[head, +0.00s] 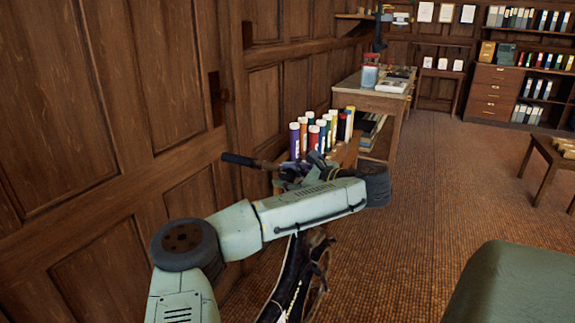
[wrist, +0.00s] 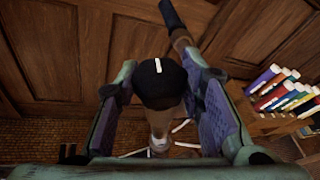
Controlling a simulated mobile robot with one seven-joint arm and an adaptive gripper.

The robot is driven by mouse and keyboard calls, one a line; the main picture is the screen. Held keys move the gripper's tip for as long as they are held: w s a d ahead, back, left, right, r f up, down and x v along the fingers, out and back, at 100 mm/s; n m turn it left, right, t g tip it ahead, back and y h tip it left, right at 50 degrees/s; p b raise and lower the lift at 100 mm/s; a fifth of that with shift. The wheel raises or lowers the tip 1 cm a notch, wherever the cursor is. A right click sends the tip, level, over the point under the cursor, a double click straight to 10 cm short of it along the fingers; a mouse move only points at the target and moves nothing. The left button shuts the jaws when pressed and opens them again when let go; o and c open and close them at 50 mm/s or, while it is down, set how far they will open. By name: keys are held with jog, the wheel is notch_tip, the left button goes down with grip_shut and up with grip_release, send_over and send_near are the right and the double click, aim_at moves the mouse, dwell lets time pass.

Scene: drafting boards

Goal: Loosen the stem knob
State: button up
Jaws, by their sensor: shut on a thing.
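The stem knob (wrist: 158,86) is black and round with a white line on its top, in the middle of the wrist view. My gripper (wrist: 158,72) has one finger on each side of the knob and is shut on it. A bare stem shows below the knob. A bar with a dark grip (wrist: 172,16) runs up behind the knob; the grip also shows in the head view (head: 238,159). In the head view, my arm hides the knob, and a dark bicycle-like frame (head: 292,278) shows below my arm.
Coloured tubes (head: 322,130) stand in a wooden holder just behind the bar, and at the right of the wrist view (wrist: 280,88). A panelled wall (head: 150,90) is close on the left. A desk (head: 375,98) stands farther back.

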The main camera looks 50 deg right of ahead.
jog(key=shift+d+r+n+y+p, duration=0.15)
jog(key=shift+r+n+y+p, duration=0.25)
jog(key=shift+r+p, duration=0.65)
jog(key=shift+f+n+y+p, duration=0.3)
jog(key=shift+y+p, duration=0.1)
jog(key=shift+p, duration=0.5)
jog(key=shift+f+n+g+y, duration=0.3)
jog(key=shift+n+g, duration=0.1)
jog(key=shift+f+n+g+y+p, duration=0.2)
jog(key=shift+n+g+y+p, duration=0.15)
jog(key=shift+n+y, duration=0.3)
jog(key=shift+w+n+g+y, duration=0.1)
jog(key=shift+n+g+y, duration=1)
jog(key=shift+y, duration=0.25)
jog(key=o, duration=0.9)
jog(key=shift+a, duration=0.2)
jog(key=shift+o, duration=1.4)
jog(key=shift+f, duration=0.15)
